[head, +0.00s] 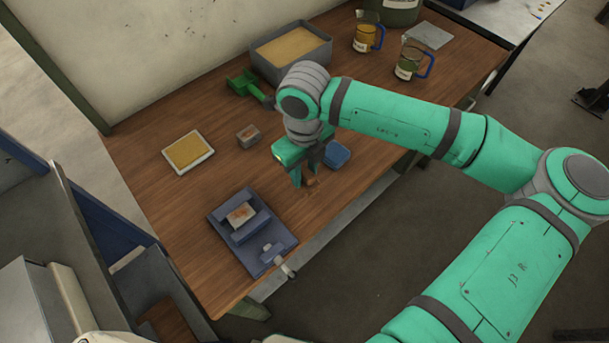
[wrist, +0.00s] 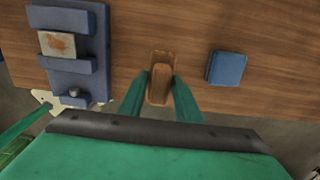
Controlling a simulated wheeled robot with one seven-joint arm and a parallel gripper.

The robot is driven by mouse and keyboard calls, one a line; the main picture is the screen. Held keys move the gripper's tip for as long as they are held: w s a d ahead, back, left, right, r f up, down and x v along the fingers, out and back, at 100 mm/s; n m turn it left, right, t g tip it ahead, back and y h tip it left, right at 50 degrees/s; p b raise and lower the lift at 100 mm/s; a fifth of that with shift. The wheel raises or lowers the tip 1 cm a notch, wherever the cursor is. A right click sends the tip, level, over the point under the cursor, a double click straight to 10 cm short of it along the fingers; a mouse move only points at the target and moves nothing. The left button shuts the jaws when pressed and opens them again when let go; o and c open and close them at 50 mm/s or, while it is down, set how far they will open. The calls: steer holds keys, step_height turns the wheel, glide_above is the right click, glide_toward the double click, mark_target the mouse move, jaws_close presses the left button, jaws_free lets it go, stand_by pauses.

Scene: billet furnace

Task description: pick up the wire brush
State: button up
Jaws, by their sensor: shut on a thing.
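The wire brush is a small brown wooden piece (wrist: 161,85) in the wrist view, upright in the picture between my two green fingers. In the head view only a bit of it (head: 312,182) shows by my fingertips, near the table's front edge. My gripper (head: 304,182) is shut on it, pointing down; it also shows in the wrist view (wrist: 160,92). The bristles are hidden. I cannot tell whether the brush touches the table or is just above it.
A blue vise (head: 267,253) holding a rusty block (head: 240,215) stands left of my gripper. A blue pad (head: 337,153) lies close on the right. Behind are a small grey box (head: 248,137), a yellow-topped tray (head: 188,152), a green scoop (head: 245,84) and a grey bin (head: 291,67).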

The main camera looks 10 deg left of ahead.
steer(key=s+d+r, duration=0.1)
steer(key=s+r, duration=0.8)
steer(key=s, duration=0.4)
steer(key=shift+s+d+r, duration=0.3)
steer(key=shift+s+r, duration=0.05)
steer(key=shift+o, duration=0.8)
steer(key=shift+w, duration=0.1)
